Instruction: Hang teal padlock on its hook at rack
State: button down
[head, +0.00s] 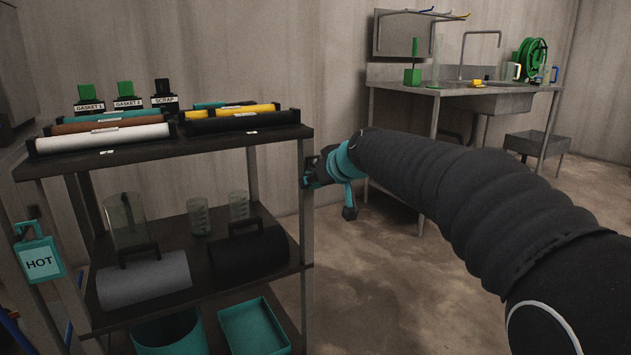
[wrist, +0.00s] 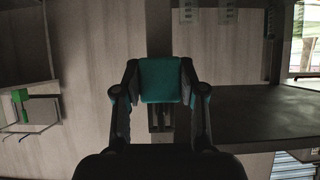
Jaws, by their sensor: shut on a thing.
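My gripper (head: 318,168) is at the right front post of the shelf unit in the head view, at about the height between its top and middle shelves. In the wrist view, my gripper (wrist: 160,76) has both fingers closed against the sides of a teal block, which I take to be the teal padlock (wrist: 161,84). Its shackle cannot be made out. In the head view the padlock cannot be told apart from the teal parts of my gripper. A wall panel (head: 391,33) with several colour-tipped hooks (head: 430,12) is at the back; I cannot tell which hook matches.
The shelf unit (head: 308,215) holds rolls, beakers and bins close to the gripper. A teal HOT tag (head: 40,261) hangs at its left. Open floor (head: 400,300) lies between.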

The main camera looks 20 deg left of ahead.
jog(key=shift+f+b, duration=0.7)
jog(key=shift+b, duration=0.15)
dwell(0.3)
dwell(0.4)
jog(key=c, duration=0.6)
grip_release()
jog(key=shift+d, duration=0.1)
jog(key=shift+s+d+r+b, duration=0.35)
jog(key=shift+s+d+b, duration=0.05)
jog(key=shift+s+d, duration=0.4)
jog(key=shift+s+d+r+b, duration=0.3)
jog(key=shift+s+d+b, duration=0.15)
jog(key=shift+s+d, duration=0.3)
jog(key=shift+s+d+r+b, duration=0.4)
jog(key=shift+s+d, duration=0.25)
jog(key=shift+d, duration=0.3)
jog(key=v, duration=1.2)
jog(key=shift+f, duration=0.1)
